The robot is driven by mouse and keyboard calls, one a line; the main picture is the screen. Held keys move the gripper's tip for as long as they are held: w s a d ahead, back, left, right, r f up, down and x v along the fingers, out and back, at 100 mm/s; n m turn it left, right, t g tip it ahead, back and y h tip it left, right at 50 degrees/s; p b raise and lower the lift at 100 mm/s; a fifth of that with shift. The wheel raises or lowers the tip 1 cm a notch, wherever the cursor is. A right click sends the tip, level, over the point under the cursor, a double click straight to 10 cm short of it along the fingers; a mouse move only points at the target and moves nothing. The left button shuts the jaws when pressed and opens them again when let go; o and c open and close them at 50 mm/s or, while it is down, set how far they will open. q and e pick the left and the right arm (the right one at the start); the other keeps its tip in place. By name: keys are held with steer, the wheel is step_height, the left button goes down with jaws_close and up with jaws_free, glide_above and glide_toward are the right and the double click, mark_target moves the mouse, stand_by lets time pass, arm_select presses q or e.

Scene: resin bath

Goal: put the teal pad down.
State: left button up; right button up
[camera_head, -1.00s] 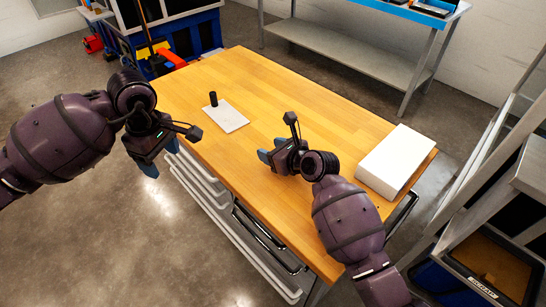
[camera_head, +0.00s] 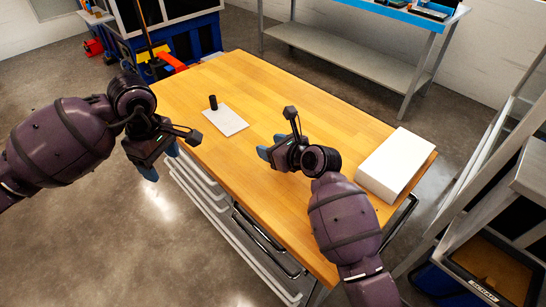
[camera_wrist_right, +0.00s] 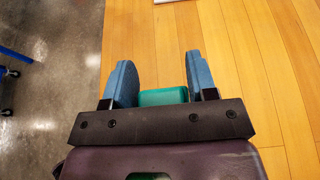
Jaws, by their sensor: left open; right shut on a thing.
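The teal pad (camera_wrist_right: 163,97) is between the blue fingers of my right gripper (camera_wrist_right: 163,88) in the right wrist view. The gripper is shut on it. In the head view my right gripper (camera_head: 266,153) is over the near edge of the wooden table (camera_head: 262,87), and the pad is hidden there. How high the pad is above the table I cannot tell. My left gripper (camera_head: 160,164) is open and empty, off the table's left edge, above the floor.
A white sheet (camera_head: 226,119) with a small black cylinder (camera_head: 213,102) lies at the table's left. A white block (camera_head: 397,160) sits at the right end. The table's middle and back are clear. A grey bench (camera_head: 345,57) stands behind, and a rack is at the right.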

steer(key=shift+f, duration=2.7)
steer(key=shift+f, duration=0.1)
steer(key=o, duration=1)
steer(key=v, duration=1.2)
steer(key=shift+c, duration=0.4)
